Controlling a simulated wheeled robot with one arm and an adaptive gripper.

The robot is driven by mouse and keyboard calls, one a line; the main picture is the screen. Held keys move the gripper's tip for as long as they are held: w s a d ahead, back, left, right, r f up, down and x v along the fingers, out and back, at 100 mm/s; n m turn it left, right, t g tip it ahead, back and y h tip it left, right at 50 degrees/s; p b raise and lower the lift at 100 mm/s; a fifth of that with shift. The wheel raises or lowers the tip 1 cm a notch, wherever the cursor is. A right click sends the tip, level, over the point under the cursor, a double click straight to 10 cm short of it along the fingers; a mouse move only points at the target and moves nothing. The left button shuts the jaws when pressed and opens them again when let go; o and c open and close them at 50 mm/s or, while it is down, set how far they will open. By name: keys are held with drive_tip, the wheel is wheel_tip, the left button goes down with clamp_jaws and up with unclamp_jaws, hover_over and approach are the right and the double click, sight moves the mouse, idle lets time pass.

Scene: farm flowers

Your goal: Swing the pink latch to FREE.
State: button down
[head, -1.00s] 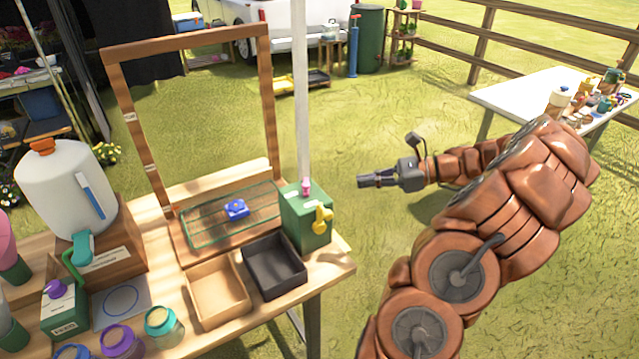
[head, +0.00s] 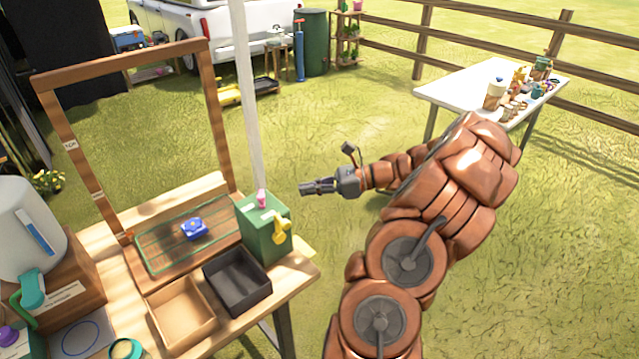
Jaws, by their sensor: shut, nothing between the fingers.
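The pink latch (head: 261,197) is a small piece on top of the green box (head: 262,235), at the right end of the wooden bench, near the foot of a white pole. Its markings are too small to read, so I cannot tell its setting. A yellow handle (head: 281,230) sits on the box's right side. My gripper (head: 303,189) is shut and empty. It hangs in the air to the right of the latch in the picture, apart from it, pointing left.
A white pole (head: 246,100) rises behind the box. A wooden frame (head: 217,120) stands on the bench. A black tray (head: 238,282) and a tan tray (head: 181,313) lie in front. A blue piece (head: 194,229) rests on a green-edged panel. Open grass lies beyond the bench.

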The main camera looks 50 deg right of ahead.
sight(261, 195)
drive_tip(key=p+x, duration=0.2)
drive_tip(key=x, duration=0.6)
drive_tip(key=shift+w+a, duration=0.2)
drive_tip(key=shift+a, duration=0.2)
drive_tip(key=shift+d, duration=0.1)
drive_tip(key=shift+m+t+h, duration=0.3)
